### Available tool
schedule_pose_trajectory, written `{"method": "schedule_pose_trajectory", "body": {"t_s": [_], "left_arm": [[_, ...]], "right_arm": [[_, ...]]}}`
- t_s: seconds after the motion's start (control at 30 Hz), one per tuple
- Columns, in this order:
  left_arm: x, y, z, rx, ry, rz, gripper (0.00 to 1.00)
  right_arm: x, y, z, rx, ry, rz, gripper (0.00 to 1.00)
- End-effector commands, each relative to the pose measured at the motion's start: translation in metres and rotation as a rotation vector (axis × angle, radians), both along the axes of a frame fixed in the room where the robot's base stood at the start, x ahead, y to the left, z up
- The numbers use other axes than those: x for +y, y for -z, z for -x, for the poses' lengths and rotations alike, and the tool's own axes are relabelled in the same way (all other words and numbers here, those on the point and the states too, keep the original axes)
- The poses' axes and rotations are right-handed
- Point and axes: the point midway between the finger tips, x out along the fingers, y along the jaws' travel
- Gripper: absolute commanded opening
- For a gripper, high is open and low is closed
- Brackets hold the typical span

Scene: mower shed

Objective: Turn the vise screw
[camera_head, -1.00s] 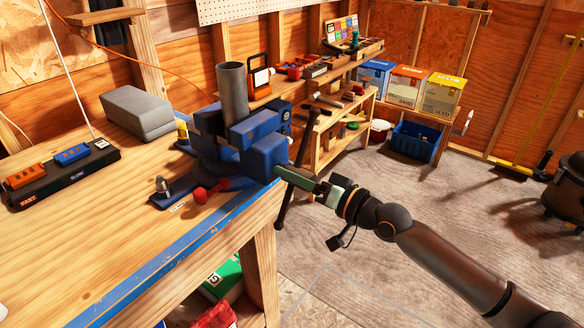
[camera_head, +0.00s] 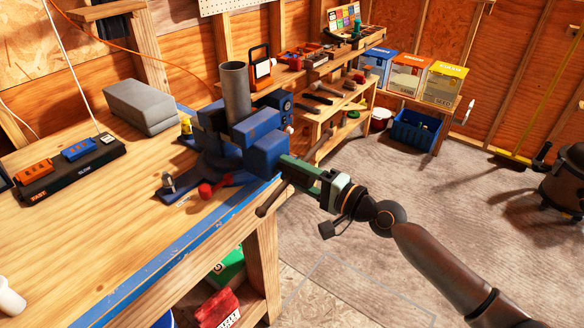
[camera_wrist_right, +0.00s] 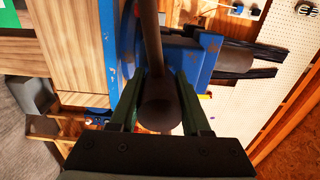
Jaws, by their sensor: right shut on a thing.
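A blue vise (camera_head: 262,140) is mounted at the corner of the wooden bench, with a grey pipe (camera_head: 235,92) upright in it. The vise's dark handle bar (camera_head: 270,203) slants from lower left to upper right at the screw's outer end. My right gripper (camera_head: 292,168) reaches in from the right, its green fingers at the bar. In the right wrist view the fingers (camera_wrist_right: 158,98) are shut around the dark screw end and bar (camera_wrist_right: 150,50). The fingers hide part of the screw in the head view. My left gripper is out of view.
A small red-knobbed tool (camera_head: 207,190) lies by the vise base. Shelves (camera_head: 345,110) stand behind.

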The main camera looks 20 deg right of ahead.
Motion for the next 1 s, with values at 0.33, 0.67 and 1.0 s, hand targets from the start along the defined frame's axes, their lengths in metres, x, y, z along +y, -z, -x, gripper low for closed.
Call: {"method": "schedule_pose_trajectory", "body": {"t_s": [0.33, 0.67, 1.0], "left_arm": [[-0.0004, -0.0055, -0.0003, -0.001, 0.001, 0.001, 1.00], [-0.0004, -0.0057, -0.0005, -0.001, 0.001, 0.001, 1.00], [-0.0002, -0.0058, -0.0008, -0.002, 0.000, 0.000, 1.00]], "right_arm": [[-0.0009, 0.0020, 0.0005, 0.071, 0.001, -0.081, 0.00], [-0.0010, 0.0025, 0.0003, 0.078, 0.001, -0.090, 0.00], [-0.0009, 0.0017, 0.0002, 0.075, 0.001, -0.090, 0.70]]}}
